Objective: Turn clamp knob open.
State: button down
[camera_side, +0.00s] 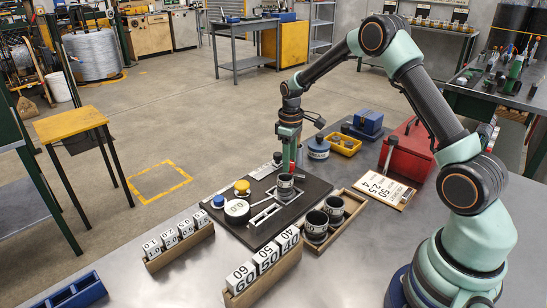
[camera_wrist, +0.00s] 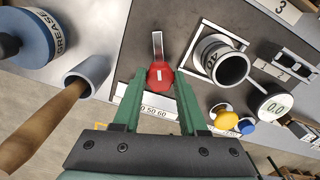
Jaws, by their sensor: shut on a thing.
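The clamp knob (camera_wrist: 160,76) is red with a white mark and sits between my fingertips in the wrist view. A pale lever or strip (camera_wrist: 158,46) extends from it, away from my gripper. My gripper (camera_wrist: 158,84) has green fingers shut on the knob. In the side view my gripper (camera_side: 289,162) points down at the far edge of the black board (camera_side: 262,226), and the knob is mostly hidden there. A grey cup (camera_side: 285,187) stands on the board close to my gripper; it also shows in the wrist view (camera_wrist: 232,68).
The board carries a yellow button (camera_side: 242,187), a blue button (camera_side: 218,201) and a white dial (camera_side: 237,210). Number blocks (camera_side: 266,257) stand in front. A wooden tray (camera_side: 347,224) holds two cups. A blue grease pot (camera_side: 319,148) and red toolbox (camera_side: 408,152) stand behind.

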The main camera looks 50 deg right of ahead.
jog(key=shift+r+n, duration=0.1)
jog(key=shift+n, duration=0.5)
jog(key=shift+c, duration=2.2)
grip_release()
notch_tip(320, 180, up, 12)
